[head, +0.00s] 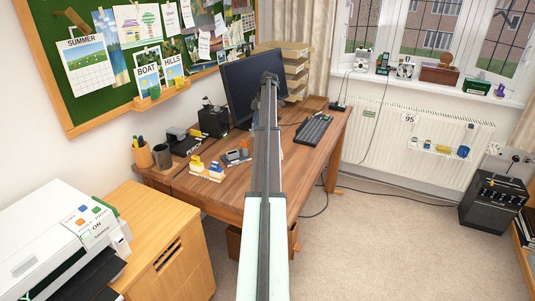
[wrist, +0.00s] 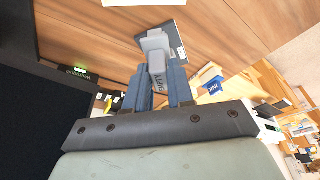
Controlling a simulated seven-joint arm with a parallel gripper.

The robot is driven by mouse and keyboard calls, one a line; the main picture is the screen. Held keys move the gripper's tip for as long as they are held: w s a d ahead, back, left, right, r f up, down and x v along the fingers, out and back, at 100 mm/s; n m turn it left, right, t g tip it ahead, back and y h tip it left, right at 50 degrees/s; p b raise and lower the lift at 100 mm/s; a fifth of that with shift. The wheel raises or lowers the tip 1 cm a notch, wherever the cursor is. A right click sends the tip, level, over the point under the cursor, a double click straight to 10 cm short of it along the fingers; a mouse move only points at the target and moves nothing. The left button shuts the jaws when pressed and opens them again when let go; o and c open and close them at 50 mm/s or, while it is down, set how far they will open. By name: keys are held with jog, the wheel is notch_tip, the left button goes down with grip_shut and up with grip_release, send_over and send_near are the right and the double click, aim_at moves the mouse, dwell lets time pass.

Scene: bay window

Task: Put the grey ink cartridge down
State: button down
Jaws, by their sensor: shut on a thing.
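The grey ink cartridge (wrist: 155,52) is between the fingers of my gripper (wrist: 160,85) in the wrist view. My gripper is shut on it, with one finger on each side. The cartridge is over the wooden desk (wrist: 90,30), in front of a flat dark grey item (wrist: 178,42). I cannot tell whether it touches that item or the desk. In the head view my arm reaches out over the desk (head: 200,185), and the arm hides my gripper and the cartridge.
The monitor (head: 241,88) stands at the back of the desk, with the keyboard (head: 314,129) to its right. Several small coloured items (head: 207,171) and a grey and red item (head: 237,157) are left of my arm.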

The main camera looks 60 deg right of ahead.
jog(key=s+d+m, duration=0.2)
jog(key=s+d, duration=0.3)
jog(key=shift+h, duration=0.3)
jog(key=shift+f, duration=5.35)
jog(key=shift+f, duration=0.1)
jog(key=c, duration=1)
grip_release()
jog(key=shift+s+v, duration=0.1)
jog(key=shift+v, duration=2.95)
jog(key=shift+s+v, duration=0.15)
jog(key=shift+v, duration=2.9)
